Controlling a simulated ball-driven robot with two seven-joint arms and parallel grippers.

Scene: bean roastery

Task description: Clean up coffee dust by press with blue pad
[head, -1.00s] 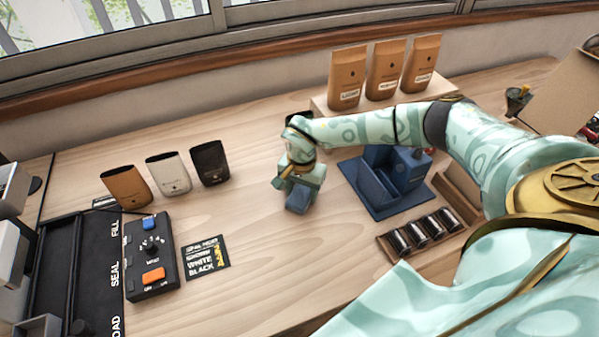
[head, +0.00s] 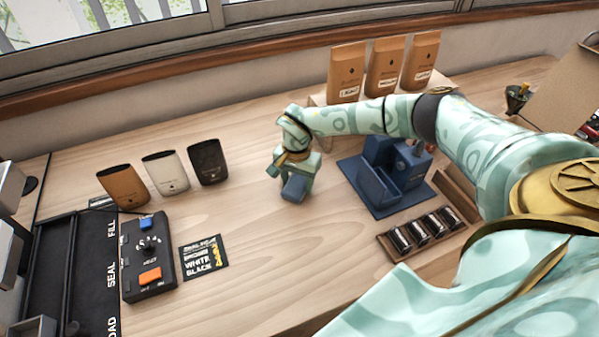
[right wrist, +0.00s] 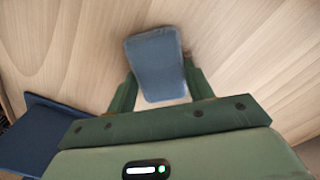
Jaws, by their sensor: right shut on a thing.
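My right gripper (head: 292,178) is shut on the blue pad (head: 294,189), over the wooden table left of the press. In the right wrist view the pad (right wrist: 155,62) sits between the two dark green fingers of the gripper (right wrist: 160,85). I cannot tell whether the pad touches the table. No coffee dust can be made out on the wood; the hand may hide some. My left gripper is out of view.
Three pouches, brown (head: 123,186), white (head: 166,172) and black (head: 208,161), stand at left. A control box (head: 148,262) and label card (head: 203,257) lie in front. A rack of canisters (head: 428,233) sits front right. The middle of the table is clear.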

